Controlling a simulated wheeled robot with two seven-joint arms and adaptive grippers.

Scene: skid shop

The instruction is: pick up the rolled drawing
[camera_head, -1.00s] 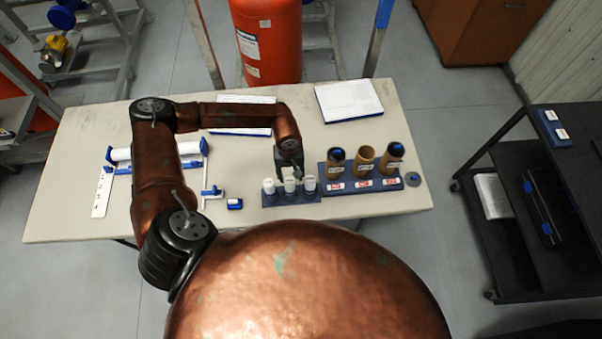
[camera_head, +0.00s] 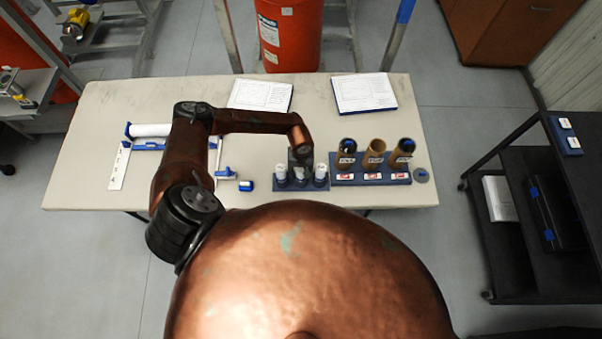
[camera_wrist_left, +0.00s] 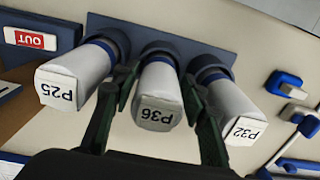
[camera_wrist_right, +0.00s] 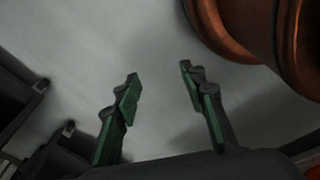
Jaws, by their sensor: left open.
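Three short white rolls stand upright in a dark blue rack (camera_head: 303,188) on the table, seen in the head view. In the left wrist view their end tags read P25 (camera_wrist_left: 70,84), P36 (camera_wrist_left: 157,98) and P32 (camera_wrist_left: 238,108). My left gripper (camera_wrist_left: 159,84) is open at the middle roll, P36, with one finger on each side of it. In the head view the left gripper (camera_head: 300,157) comes down over the middle roll and partly hides it. Whether the fingers touch it cannot be told. My right gripper (camera_wrist_right: 158,82) is open and empty above the grey floor.
A blue stand (camera_head: 372,181) with three brown tubes and red-and-white labels is right beside the rack. A small blue block (camera_head: 246,185) and a blue-framed white roll holder (camera_head: 150,131) lie to the left. Paper sheets (camera_head: 261,95) lie behind. A black cart (camera_head: 520,220) is at right.

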